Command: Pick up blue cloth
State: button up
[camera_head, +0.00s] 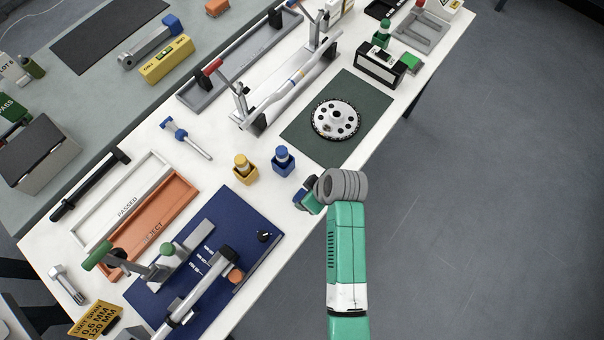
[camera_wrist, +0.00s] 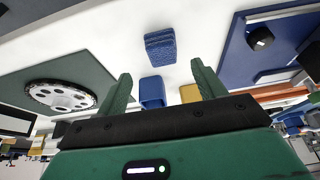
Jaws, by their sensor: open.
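In the wrist view a folded blue cloth (camera_wrist: 160,45) lies on the white tabletop, with stacked, ridged layers. My gripper (camera_wrist: 161,70) is open and empty; its two green fingers stand apart, and the cloth appears between and beyond the tips, not touched by them. In the head view my gripper (camera_head: 306,196) is over the near edge of the white table, and I cannot clearly make out the cloth there because the wrist and gripper cover that spot.
A blue container (camera_head: 283,161) and a yellow container (camera_head: 245,170) stand close to my gripper. A green mat (camera_head: 300,128) with a round perforated disc (camera_head: 337,119) lies behind. A blue board (camera_head: 255,220) with a fixture is at the left. Grey floor is clear at right.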

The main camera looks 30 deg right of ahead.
jog(key=x, duration=0.6)
jog(key=shift+a+f, duration=0.2)
jog(key=shift+f, duration=0.05)
jog(key=shift+c, duration=0.2)
jog(key=c, duration=1)
